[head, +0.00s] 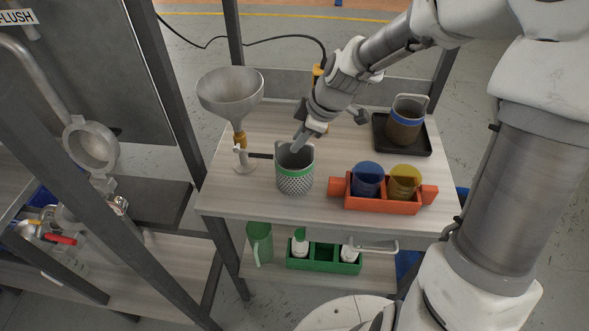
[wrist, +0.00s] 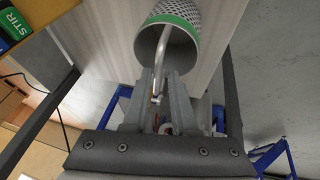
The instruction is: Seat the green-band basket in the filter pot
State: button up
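The green-band basket (head: 295,180) is a grey mesh cup with a green band. It stands upright on the bench top, just right of the funnel stand. My gripper (head: 300,138) is at its rim, reaching down from above. In the wrist view, the basket (wrist: 172,14) shows its open mouth, and its bent wire handle runs between the fingers of my gripper (wrist: 160,78). The fingers look close together on the handle, though the contact is partly hidden. A round open metal housing (head: 112,148) on the machine at the left looks like the filter pot.
A funnel (head: 230,92) on a stand is left of the basket. An orange caddy (head: 383,204) with blue and yellow cups is at the front right. A blue-band basket (head: 405,122) stands on a black tray (head: 420,148). Dark frame posts (head: 162,75) separate the bench from the machine.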

jog(key=x, duration=0.5)
jog(key=shift+w+f, duration=0.1)
jog(key=shift+w, duration=0.1)
grip_shut()
dwell(1.2)
